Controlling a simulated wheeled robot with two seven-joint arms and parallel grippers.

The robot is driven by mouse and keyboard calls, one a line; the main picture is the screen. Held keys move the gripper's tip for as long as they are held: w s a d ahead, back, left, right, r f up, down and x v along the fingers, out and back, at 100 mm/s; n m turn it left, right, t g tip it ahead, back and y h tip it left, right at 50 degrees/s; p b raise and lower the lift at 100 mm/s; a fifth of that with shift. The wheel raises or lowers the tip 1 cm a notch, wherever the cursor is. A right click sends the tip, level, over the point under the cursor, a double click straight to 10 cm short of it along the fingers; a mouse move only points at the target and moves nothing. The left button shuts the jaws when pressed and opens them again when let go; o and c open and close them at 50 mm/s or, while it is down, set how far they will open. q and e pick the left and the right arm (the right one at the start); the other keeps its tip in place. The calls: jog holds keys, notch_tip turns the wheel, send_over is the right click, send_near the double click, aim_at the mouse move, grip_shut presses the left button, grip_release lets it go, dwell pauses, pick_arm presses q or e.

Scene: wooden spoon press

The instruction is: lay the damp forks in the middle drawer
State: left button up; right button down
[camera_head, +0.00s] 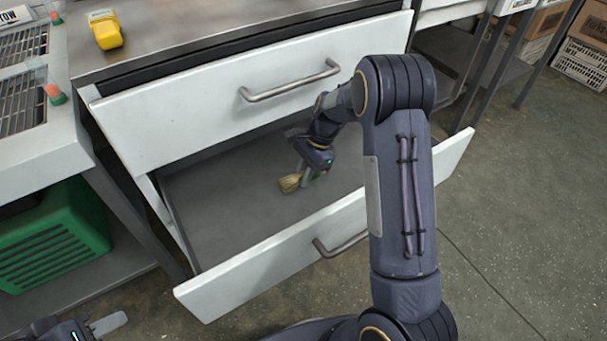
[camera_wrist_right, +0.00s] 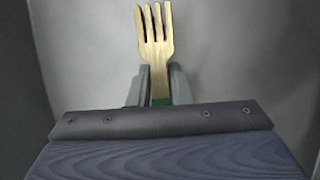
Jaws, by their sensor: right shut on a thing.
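A pale wooden fork (camera_head: 289,183) is held in my right gripper (camera_head: 306,174), low inside the open drawer (camera_head: 217,217) below the top drawer. In the right wrist view the fork (camera_wrist_right: 156,47) stands out between the two fingers of the right gripper (camera_wrist_right: 158,86), tines pointing away, with a bit of green at its handle. I cannot tell whether the fork touches the drawer floor. No other fork shows in the drawer. My left gripper (camera_head: 106,325) is at the bottom left, partly cut off by the frame; one grey finger shows.
The top drawer front (camera_head: 240,88) is above the open drawer, close over my right forearm. A yellow object (camera_head: 105,30) lies on the steel counter (camera_head: 180,30). A green crate (camera_head: 52,240) sits on a shelf at left. Boxes (camera_head: 585,45) stand at the far right.

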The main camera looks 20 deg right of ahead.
jog(key=c, duration=1.3)
grip_release()
